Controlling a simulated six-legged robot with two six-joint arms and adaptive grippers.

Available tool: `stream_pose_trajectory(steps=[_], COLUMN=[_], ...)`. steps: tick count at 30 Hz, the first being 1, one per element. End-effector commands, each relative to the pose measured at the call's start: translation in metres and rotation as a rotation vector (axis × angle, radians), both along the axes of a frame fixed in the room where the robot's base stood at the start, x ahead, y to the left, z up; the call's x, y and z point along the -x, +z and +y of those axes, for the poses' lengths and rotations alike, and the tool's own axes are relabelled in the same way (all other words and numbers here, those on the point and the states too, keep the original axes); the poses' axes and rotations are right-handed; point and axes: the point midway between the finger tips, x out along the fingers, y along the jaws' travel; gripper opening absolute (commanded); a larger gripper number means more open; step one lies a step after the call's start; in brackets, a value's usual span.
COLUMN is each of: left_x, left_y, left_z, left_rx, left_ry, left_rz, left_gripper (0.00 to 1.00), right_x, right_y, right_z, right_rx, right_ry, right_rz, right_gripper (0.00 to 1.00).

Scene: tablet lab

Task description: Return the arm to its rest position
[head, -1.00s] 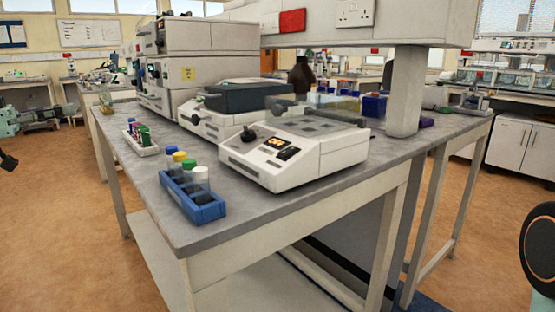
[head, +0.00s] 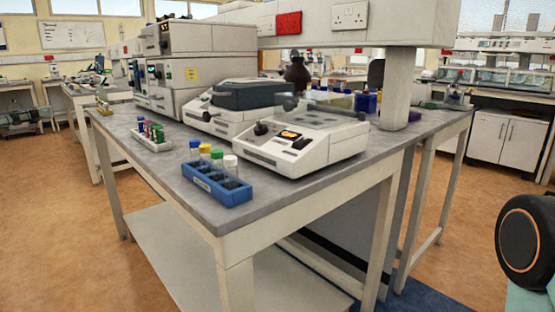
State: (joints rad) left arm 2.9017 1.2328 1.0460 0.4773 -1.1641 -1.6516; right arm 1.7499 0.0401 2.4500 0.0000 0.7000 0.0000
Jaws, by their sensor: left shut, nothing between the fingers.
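I can make out neither my left nor my right gripper in the head view now. A dark round joint of my own arm (head: 526,240) with an orange ring shows at the lower right edge. A pale part of mine lies below it at the corner. The rest of the arm is outside the picture.
A grey-topped bench (head: 205,213) fills the middle. It bears a blue rack (head: 222,192) with capped vials, a white tray of tubes (head: 152,143), a white instrument (head: 300,145) and stacked equipment (head: 200,67). Brown floor (head: 60,230) is open at the left.

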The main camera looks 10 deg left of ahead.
Motion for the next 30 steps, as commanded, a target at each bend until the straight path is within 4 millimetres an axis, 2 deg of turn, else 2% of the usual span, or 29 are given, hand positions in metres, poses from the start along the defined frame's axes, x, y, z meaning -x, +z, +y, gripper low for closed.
stream_pose_trajectory(steps=[5, 9, 13, 17, 20, 23, 27, 29, 30], left_x=[-0.002, -0.015, -0.030, -0.047, -0.064, -0.082, -0.098, -0.099, -0.097], left_y=[-0.001, -0.004, -0.016, -0.031, -0.044, -0.070, -0.123, -0.150, -0.170], left_z=[0.000, 0.014, 0.020, 0.017, 0.004, -0.020, -0.067, -0.089, -0.105], left_rx=[0.030, 0.127, 0.222, 0.321, 0.389, 0.435, 0.450, 0.439, 0.425], left_ry=[0.003, 0.089, 0.170, 0.252, 0.325, 0.420, 0.567, 0.629, 0.668], left_rz=[0.025, 0.110, 0.203, 0.305, 0.402, 0.523, 0.685, 0.742, 0.780], left_gripper=[0.00, 0.00, 0.00, 0.00, 0.00, 0.00, 0.00, 0.00, 0.00], right_x=[0.000, 0.000, 0.000, 0.000, 0.000, 0.000, 0.000, 0.000, 0.000], right_y=[0.000, 0.000, 0.000, 0.000, 0.001, 0.003, 0.010, 0.013, 0.015], right_z=[0.000, 0.000, 0.000, 0.000, 0.000, 0.000, 0.000, 0.000, 0.000], right_rx=[0.000, 0.000, 0.000, 0.000, 0.000, 0.000, 0.000, 0.000, 0.000], right_ry=[0.000, 0.000, 0.000, 0.000, 0.000, 0.000, 0.000, 0.000, 0.000], right_rz=[0.000, 0.000, 0.000, 0.000, 0.000, 0.000, 0.000, 0.000, 0.000], right_gripper=[0.40, 0.40, 0.40, 0.40, 0.40, 0.40, 0.40, 0.40, 0.40])
